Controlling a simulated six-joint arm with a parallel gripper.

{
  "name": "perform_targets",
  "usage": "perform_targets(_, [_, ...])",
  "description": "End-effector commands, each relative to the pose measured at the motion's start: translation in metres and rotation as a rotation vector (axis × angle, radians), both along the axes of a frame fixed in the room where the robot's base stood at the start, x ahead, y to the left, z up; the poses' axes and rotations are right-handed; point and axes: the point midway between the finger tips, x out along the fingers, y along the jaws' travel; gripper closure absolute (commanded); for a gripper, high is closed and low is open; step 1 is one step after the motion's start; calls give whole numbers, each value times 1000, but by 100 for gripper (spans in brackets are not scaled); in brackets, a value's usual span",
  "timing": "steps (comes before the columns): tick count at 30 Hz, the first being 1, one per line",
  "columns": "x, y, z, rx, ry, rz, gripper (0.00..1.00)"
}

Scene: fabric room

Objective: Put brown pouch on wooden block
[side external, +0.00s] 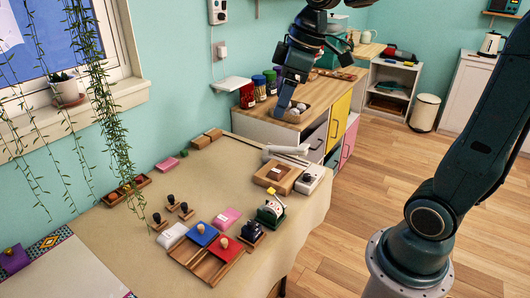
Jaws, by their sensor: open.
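My gripper (283,106) hangs from the top of the picture, pointing down, above and beyond the cloth-covered table. It is open and I see nothing held in it. A square wooden block (288,187) lies at the table's right side, with a small pale and brown patch on its top. A flat brown item (207,138), possibly the brown pouch, lies at the table's far edge near the wall; its material is too small to tell. My gripper is apart from both.
A green and white device (271,211) and a white device (310,179) stand near the block. The table's middle is clear. Hanging plants (104,100) overhang the left.

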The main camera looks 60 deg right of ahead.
Motion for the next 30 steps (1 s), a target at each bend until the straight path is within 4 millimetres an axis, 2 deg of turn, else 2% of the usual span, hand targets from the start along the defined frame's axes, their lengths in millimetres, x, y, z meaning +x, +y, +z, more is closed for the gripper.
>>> perform_targets(1, [-12,6,2,2,-13,-28,30])
perform_targets(9, [-73,24,-4,28,-69,-211,30])
perform_targets(18, [-130,29,-25,75,-135,-394,30])
perform_targets(24, [-147,28,-35,96,-158,-459,30])
perform_targets(30, [-150,28,-37,100,-161,-473,30])
